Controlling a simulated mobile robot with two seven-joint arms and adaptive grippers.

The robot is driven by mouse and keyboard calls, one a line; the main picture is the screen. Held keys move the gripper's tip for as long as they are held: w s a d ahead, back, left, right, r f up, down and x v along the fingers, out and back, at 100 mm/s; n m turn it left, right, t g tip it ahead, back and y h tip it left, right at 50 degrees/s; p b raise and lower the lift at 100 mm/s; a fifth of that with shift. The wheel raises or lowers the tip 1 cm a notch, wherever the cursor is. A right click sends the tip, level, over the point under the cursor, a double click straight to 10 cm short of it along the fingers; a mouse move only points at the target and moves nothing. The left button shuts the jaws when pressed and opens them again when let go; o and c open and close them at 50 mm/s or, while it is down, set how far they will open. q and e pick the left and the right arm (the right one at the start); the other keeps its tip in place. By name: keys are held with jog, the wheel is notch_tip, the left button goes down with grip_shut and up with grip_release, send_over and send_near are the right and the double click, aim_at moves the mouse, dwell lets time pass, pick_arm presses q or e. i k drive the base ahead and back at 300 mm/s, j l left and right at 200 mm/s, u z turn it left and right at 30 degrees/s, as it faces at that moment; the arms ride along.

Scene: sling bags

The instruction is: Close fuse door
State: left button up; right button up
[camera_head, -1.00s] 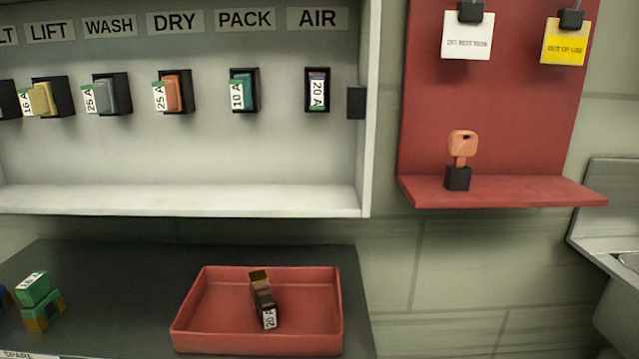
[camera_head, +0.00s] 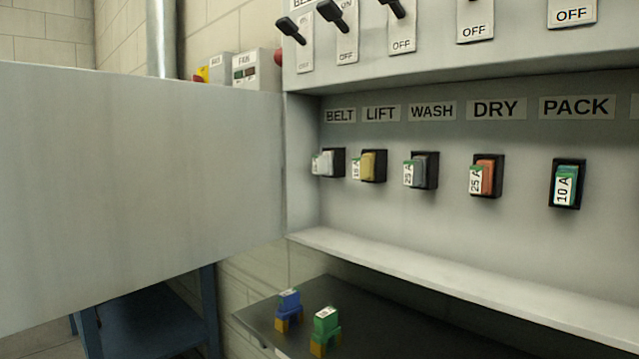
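The fuse door (camera_head: 140,180) is a large plain grey panel on the left. It stands wide open, swung out from the left edge of the fuse cabinet (camera_head: 450,270). Inside the cabinet, fuses sit in black holders under the labels BELT, LIFT, WASH, DRY and PACK. The PACK fuse (camera_head: 565,188) is teal and marked 10 A. The DRY fuse (camera_head: 487,178) is orange. The AIR position is outside this view. Neither of my grippers shows.
A dark shelf (camera_head: 400,318) below the cabinet holds a blue fuse (camera_head: 289,305) and a green fuse (camera_head: 325,325). Black switch levers (camera_head: 331,14) stick out above the cabinet. A blue table (camera_head: 150,320) stands below the door, and a grey control box (camera_head: 257,70) is behind it.

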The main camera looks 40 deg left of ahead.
aim_at(114, 186)
jog(key=k+j, duration=1.1)
jog(key=k, duration=0.25)
jog(key=k+j, duration=0.1)
jog(key=j, duration=1)
